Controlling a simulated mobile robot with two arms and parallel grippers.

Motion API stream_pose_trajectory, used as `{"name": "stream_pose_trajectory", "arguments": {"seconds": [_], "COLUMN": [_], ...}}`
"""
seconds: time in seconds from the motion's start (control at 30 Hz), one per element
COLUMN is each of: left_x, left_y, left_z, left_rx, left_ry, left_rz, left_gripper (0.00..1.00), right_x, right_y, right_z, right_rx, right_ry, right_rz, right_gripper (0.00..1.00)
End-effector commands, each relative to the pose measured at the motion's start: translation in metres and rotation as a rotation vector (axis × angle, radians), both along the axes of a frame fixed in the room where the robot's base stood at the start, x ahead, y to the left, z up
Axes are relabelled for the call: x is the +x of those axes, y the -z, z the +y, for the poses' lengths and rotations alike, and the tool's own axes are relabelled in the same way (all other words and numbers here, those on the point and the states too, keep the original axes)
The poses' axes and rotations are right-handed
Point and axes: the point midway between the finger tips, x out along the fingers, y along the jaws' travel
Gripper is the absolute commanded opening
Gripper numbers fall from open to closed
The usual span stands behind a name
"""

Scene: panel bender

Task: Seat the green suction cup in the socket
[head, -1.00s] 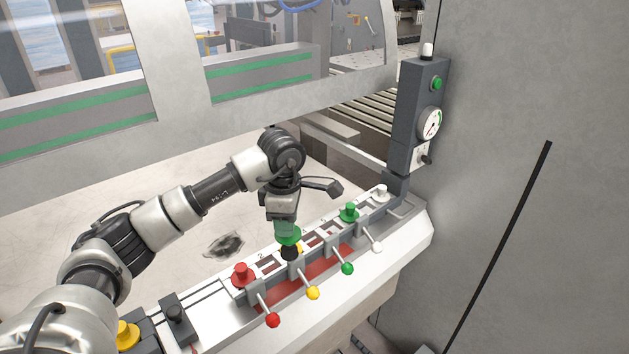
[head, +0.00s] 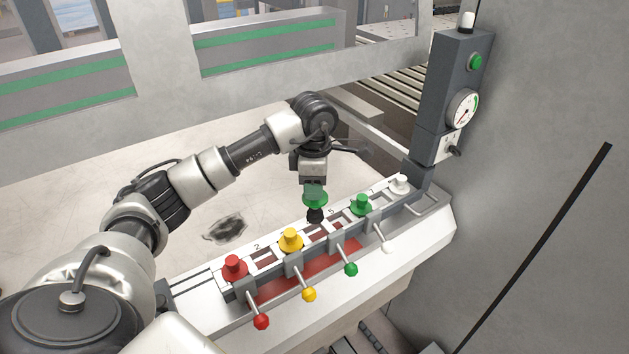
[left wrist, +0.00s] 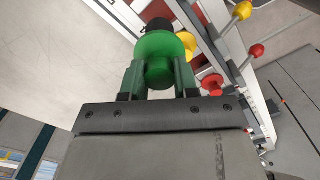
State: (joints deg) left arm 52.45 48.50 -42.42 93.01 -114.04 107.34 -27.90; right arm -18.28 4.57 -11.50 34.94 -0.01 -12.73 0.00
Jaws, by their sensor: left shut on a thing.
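My left gripper (head: 314,188) is shut on a green suction cup (head: 316,201), which points down with its black lip (head: 315,216) lowest. The cup is upright over the slotted rail (head: 235,292), between the seated yellow and green pieces. I cannot tell whether the lip touches the rail. In the left wrist view, the cup (left wrist: 160,55) sits between both fingers, its black lip farthest from me. Slots show in the rail, one (head: 262,258) between the red and yellow pieces; the slot below the held cup is partly hidden. My right gripper is not in view.
On the rail stand a red piece (head: 234,266), a yellow piece (head: 291,239), another green piece (head: 361,205) and a white piece (head: 400,185). Ball-ended levers stick out in front, including a red one (head: 261,321). A post with a gauge (head: 463,108) rises at the right end.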

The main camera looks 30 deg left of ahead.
Motion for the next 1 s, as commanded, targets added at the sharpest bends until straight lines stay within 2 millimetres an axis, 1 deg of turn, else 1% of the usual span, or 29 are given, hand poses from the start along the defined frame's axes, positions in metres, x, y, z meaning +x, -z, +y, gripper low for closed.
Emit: {"name": "stream_pose_trajectory", "arguments": {"seconds": [0.03,0.07,0.23,0.33,0.47,0.7,1.0], "left_x": [0.000,0.000,0.000,0.000,0.000,0.000,0.000], "left_y": [0.008,0.010,0.024,0.031,0.043,0.062,0.086], "left_z": [0.000,0.000,0.000,0.000,0.000,0.001,0.000], "left_rx": [-0.001,-0.001,0.000,-0.001,-0.001,0.001,0.001], "left_ry": [0.000,0.000,0.000,0.000,0.001,0.000,0.000], "left_rz": [0.001,0.001,0.000,-0.001,-0.001,0.000,-0.001], "left_gripper": [0.00,0.00,0.00,0.00,0.00,0.00,0.00], "right_x": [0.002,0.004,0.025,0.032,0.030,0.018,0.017], "right_y": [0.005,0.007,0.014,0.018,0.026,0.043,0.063], "right_z": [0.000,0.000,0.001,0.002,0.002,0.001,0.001], "right_rx": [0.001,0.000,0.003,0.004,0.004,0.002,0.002], "right_ry": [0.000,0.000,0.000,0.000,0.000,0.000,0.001], "right_rz": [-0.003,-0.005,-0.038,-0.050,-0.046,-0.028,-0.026], "right_gripper": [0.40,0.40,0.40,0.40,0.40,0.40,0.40]}}
